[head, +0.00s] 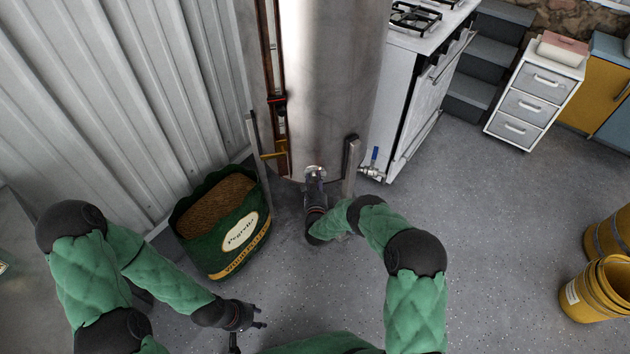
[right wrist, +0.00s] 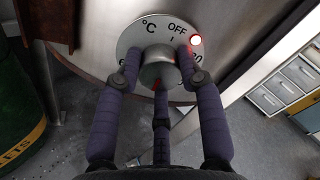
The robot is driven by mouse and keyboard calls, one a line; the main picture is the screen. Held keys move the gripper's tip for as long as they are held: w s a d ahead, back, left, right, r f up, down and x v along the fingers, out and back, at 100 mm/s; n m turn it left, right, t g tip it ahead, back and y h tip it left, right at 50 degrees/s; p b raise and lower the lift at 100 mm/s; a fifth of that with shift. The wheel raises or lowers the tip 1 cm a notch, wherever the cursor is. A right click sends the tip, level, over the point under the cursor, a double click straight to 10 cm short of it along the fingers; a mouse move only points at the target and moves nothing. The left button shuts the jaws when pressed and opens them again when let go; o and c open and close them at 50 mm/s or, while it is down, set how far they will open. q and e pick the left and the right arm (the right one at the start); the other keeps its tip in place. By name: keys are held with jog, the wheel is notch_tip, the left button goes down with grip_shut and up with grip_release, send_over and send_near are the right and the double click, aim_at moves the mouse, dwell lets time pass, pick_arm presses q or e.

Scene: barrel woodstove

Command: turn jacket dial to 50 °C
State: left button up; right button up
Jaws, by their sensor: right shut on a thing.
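The jacket dial is a round metal plate (right wrist: 130,38) low on the steel tank, seen in the right wrist view. It bears "°C", "OFF" at the top and a partly covered number at the right. At its centre is a grey knob (right wrist: 158,66). A red mark shows at the knob's lower edge, pointing down and slightly left; the number there is hidden. My right gripper (right wrist: 157,72) is shut on the knob, one finger on each side. It also shows at the tank's base in the head view (head: 315,184). My left gripper (head: 260,318) is open and empty, low above the floor.

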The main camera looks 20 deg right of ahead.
jog(key=shift+d, duration=0.1)
jog(key=o, duration=1.1)
jog(key=shift+w, duration=0.1)
jog(key=shift+o, duration=0.2)
jog(key=v, duration=1.2)
jog(key=shift+f, duration=0.1)
